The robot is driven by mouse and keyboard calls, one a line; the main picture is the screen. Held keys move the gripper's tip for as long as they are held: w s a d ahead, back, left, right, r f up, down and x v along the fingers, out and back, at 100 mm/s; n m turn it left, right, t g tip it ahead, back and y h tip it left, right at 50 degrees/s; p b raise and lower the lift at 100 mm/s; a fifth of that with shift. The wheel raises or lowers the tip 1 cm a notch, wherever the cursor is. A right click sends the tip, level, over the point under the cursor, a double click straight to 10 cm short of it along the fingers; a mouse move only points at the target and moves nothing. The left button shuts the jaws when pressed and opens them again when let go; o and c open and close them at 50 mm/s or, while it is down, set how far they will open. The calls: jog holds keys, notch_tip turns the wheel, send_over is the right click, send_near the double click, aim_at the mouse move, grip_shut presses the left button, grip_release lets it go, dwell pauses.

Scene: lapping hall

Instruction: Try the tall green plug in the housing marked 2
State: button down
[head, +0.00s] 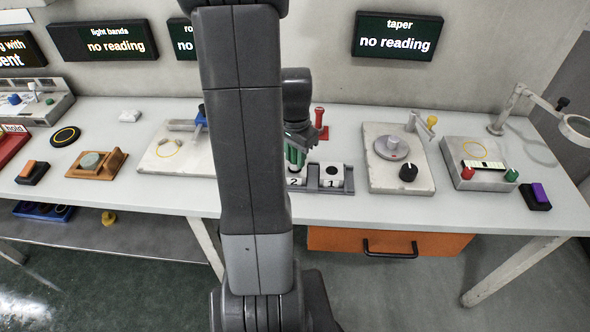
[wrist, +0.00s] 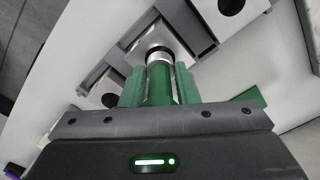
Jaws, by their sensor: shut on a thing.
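My gripper (wrist: 159,78) is shut on the tall green plug (wrist: 160,88), which stands between its two green fingers in the wrist view. The plug's silver end (wrist: 158,56) points at the middle white housing and meets its dark bore; I cannot tell how far it is in. In the head view my gripper (head: 296,158) is right above the housing marked 2 (head: 296,182), partly hiding it. The housing marked 1 (head: 331,182) is just to its right. Both sit in a grey rack (head: 348,180).
A red plug-like piece (head: 320,120) stands behind the rack. To the right are a plate with a round disc (head: 390,147) and a black knob (head: 408,173), then a gauge box (head: 480,180). A screen (head: 397,36) reads "taper, no reading". My arm hides the bench left of the rack.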

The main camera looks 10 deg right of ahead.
jog(key=shift+r+p, duration=1.8)
jog(key=shift+r, duration=0.7)
jog(key=shift+w, duration=0.1)
